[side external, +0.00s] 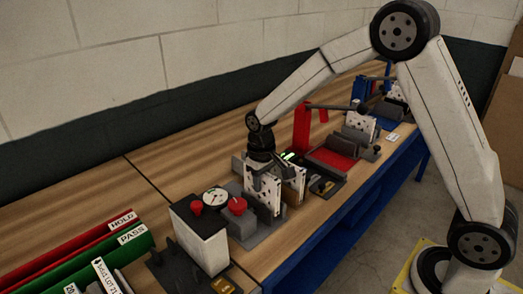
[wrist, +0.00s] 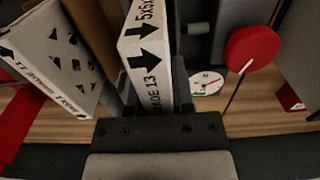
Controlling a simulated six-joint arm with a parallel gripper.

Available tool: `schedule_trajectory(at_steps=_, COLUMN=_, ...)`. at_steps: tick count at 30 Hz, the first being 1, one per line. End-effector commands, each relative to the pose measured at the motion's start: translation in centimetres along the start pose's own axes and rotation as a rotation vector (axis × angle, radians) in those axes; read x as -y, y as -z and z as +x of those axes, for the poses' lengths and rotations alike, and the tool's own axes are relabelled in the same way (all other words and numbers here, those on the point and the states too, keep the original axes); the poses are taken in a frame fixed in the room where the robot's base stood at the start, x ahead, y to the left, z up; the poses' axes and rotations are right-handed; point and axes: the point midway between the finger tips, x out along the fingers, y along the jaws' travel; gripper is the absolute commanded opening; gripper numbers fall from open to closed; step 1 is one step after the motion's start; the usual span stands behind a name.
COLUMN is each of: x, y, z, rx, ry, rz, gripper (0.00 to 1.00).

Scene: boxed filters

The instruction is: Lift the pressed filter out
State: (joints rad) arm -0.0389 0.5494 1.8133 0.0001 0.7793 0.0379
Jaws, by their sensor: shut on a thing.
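My gripper (side external: 264,166) points down over the grey fixture (side external: 270,222) and is shut on a white boxed filter (side external: 261,190). In the wrist view the held filter (wrist: 146,60) shows its narrow edge, with black arrows and printed text, between my fingers. Its lower end is out of sight, so I cannot tell whether it is clear of the fixture. A second white filter (side external: 294,184) stands just right of it in the side view. This looks like the tilted, dark-patterned box (wrist: 58,58) at the left of the wrist view.
A round gauge (side external: 215,197) and a red knob (side external: 237,205) sit close left of the fixture; the wrist view also shows the gauge (wrist: 206,82) and knob (wrist: 252,48). A red station (side external: 332,160) lies to the right. Red and green bins (side external: 95,262) are at lower left.

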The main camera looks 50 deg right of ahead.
Motion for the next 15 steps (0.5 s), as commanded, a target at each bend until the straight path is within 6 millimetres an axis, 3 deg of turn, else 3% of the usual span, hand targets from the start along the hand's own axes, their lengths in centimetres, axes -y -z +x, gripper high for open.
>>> schedule_trajectory(at_steps=15, x=-0.1, y=-4.7, z=-6.1, rx=-0.004, ry=0.0, rz=0.0, gripper=0.0)
